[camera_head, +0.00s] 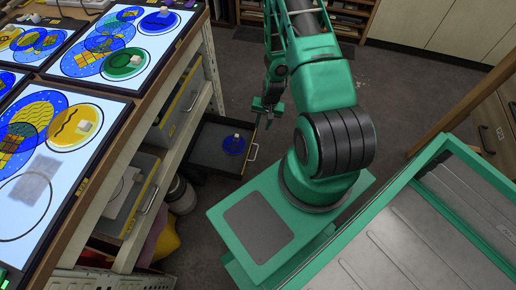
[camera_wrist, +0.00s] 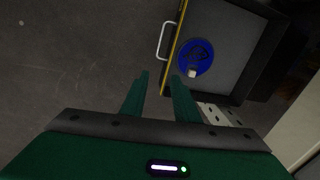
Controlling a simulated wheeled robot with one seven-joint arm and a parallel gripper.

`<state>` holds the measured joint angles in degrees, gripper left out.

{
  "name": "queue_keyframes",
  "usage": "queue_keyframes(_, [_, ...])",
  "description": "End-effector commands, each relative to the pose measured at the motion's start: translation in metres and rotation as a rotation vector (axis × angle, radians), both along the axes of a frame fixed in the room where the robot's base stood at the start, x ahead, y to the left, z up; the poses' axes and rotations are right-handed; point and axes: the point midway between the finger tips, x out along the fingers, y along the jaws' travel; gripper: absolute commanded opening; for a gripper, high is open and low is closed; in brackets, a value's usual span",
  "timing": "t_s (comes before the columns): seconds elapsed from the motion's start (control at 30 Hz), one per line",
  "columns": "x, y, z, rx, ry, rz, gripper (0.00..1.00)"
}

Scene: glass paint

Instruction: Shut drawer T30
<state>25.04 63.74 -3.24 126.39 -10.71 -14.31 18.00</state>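A dark drawer (camera_head: 207,158) stands pulled out from the bench on the left, with a blue disc (camera_head: 233,145) inside it. I cannot read a label on it, so I cannot confirm that it is T30. Its pale handle (camera_head: 254,152) is on the front, which has a yellow top edge. In the wrist view the drawer (camera_wrist: 238,62) is at the upper right, with its handle (camera_wrist: 163,42) beyond my fingertips. My gripper (camera_wrist: 160,76) is open and empty, its fingers apart. In the head view my gripper (camera_head: 263,118) hangs near the drawer front; contact is not visible.
Other closed drawers with yellow edges (camera_head: 178,105) are in the bench. Lit panels with painted glass discs (camera_head: 125,62) lie on top. A grey pot (camera_head: 181,194) and a yellow object (camera_head: 167,241) are under the bench. The floor (camera_head: 232,82) beyond the drawer is clear.

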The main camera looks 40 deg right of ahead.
Motion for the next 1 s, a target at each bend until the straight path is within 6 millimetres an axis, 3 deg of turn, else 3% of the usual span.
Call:
queue_keyframes(0.03, [-0.007, 0.005, -0.019, 0.013, 0.002, -0.018, 0.28])
queue_keyframes(0.2, [-0.017, 0.017, -0.055, 0.034, -0.015, -0.060, 0.28])
queue_keyframes(0.57, [-0.019, 0.025, -0.088, 0.043, -0.019, -0.079, 0.28])
queue_keyframes(1.0, [-0.010, 0.032, -0.157, 0.041, -0.019, -0.078, 0.28])
